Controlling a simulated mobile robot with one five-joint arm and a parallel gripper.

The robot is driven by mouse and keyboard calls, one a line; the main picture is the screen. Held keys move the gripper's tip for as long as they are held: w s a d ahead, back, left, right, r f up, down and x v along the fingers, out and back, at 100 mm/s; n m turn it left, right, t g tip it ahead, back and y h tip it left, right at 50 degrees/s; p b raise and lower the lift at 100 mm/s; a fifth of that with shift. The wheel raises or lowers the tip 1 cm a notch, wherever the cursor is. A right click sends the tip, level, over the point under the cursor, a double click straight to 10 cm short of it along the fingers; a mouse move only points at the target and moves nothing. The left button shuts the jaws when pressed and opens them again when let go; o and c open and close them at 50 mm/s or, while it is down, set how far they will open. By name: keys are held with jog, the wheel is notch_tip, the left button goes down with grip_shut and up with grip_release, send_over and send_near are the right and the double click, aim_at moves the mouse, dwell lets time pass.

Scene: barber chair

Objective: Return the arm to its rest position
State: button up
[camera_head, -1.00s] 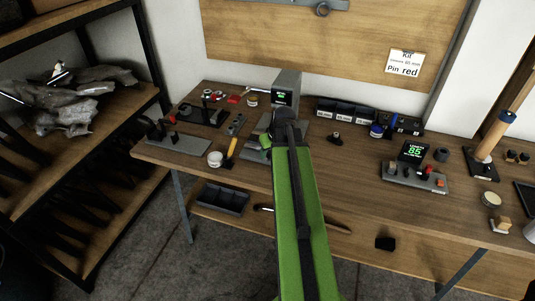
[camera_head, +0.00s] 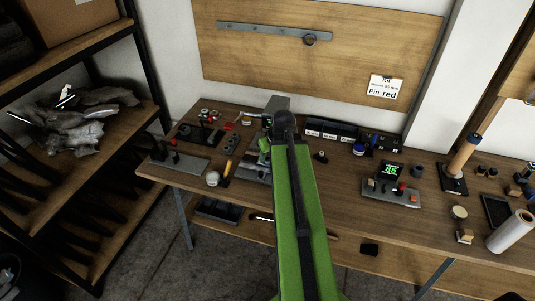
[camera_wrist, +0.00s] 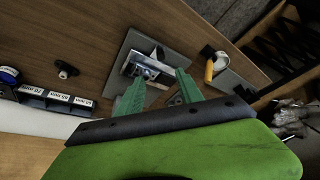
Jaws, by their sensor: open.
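My green arm (camera_head: 300,215) reaches forward over the wooden workbench in the head view, its dark wrist joint near the back middle of the bench. My gripper is mostly hidden behind the arm there. In the wrist view my gripper (camera_wrist: 158,92) shows two green fingers, spread apart. A grey fixture plate (camera_wrist: 172,56) with a shiny metal block (camera_wrist: 150,68) lies beyond the fingertips. No object is clearly held between the fingers.
The workbench (camera_head: 340,190) carries a digital display (camera_head: 390,170), a row of labelled bins (camera_head: 330,131), a yellow-handled tool (camera_head: 228,170) and a white roll (camera_head: 511,231). A shelf rack (camera_head: 120,112) stands left.

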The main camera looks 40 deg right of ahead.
jog(key=shift+r, duration=0.1)
jog(key=shift+a, duration=0.2)
jog(key=w+a+f+n+y+b, duration=0.1)
jog(key=w+a+n, duration=0.15)
jog(key=a, duration=0.55)
jog(key=w+a+f+n+b, duration=0.1)
jog(key=w+a, duration=0.2)
jog(key=a, duration=0.5)
jog(key=w+a+f+n+y+b, duration=0.1)
jog(key=w+a+f, duration=0.1)
jog(key=a, duration=0.6)
jog(key=s+a+f+m+g+h+b, duration=0.1)
jog(key=s+a+g, duration=0.3)
jog(key=a, duration=0.6)
jog(key=s+m, duration=0.1)
jog(key=s, duration=0.1)
jog(key=shift+s+f, duration=0.35)
jog(key=shift+f, duration=0.05)
jog(key=shift+a, duration=0.15)
